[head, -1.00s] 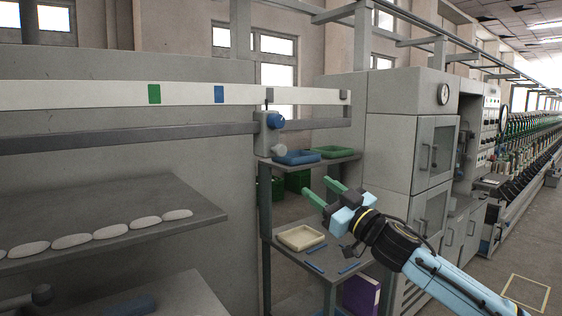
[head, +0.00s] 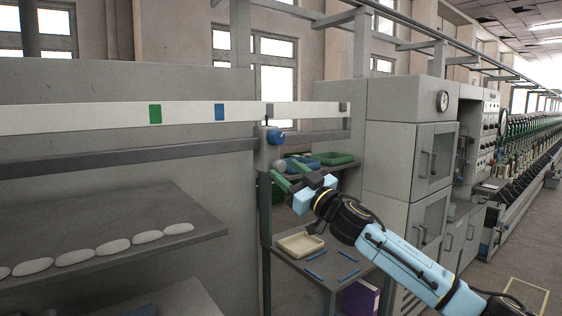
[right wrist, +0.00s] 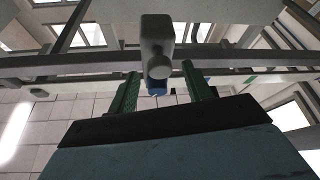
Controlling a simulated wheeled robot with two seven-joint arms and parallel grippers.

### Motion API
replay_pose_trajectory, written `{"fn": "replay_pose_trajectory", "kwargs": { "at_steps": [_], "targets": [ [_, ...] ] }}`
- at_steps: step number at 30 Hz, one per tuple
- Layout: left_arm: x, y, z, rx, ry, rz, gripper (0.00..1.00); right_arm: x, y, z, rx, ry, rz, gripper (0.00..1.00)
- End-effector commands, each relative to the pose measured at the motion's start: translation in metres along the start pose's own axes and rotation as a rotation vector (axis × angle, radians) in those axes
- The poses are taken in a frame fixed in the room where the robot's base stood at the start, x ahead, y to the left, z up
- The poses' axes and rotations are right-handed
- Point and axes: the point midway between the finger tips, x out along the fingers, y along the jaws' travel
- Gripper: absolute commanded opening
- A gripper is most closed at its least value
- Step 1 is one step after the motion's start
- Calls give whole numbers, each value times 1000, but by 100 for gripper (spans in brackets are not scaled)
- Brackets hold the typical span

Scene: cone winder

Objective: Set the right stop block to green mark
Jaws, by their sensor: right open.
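The right stop block (head: 267,152) is a grey block on the long rail, with a blue knob (head: 275,136) on its front and a round grey knob (head: 279,166) lower down. It stands right of the blue mark (head: 219,112) and the green mark (head: 155,114) on the white scale bar. My right gripper (head: 286,174) is open, its green fingers just below and beside the block. In the right wrist view, the block (right wrist: 157,32) and its round knob (right wrist: 159,66) show between and beyond the two fingers (right wrist: 162,83); contact is not visible. My left gripper is out of view.
A grey shelf (head: 120,215) with several white pieces lies at left. A grey cabinet (head: 410,150) stands at right.

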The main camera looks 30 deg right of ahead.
Motion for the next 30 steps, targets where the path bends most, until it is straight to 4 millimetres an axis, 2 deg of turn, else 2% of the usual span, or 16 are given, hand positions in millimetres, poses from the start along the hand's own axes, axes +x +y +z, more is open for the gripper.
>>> {"fn": "replay_pose_trajectory", "kwargs": {
  "at_steps": [3,7,19,30],
  "targets": [
    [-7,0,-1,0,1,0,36,16,1,-2,1,1,1,50],
    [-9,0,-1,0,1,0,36,26,0,-1,-1,0,0,50],
    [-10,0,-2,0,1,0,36,31,0,0,-1,-1,0,49],
    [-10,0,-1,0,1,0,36,31,0,0,-1,-1,0,0]
  ]
}}
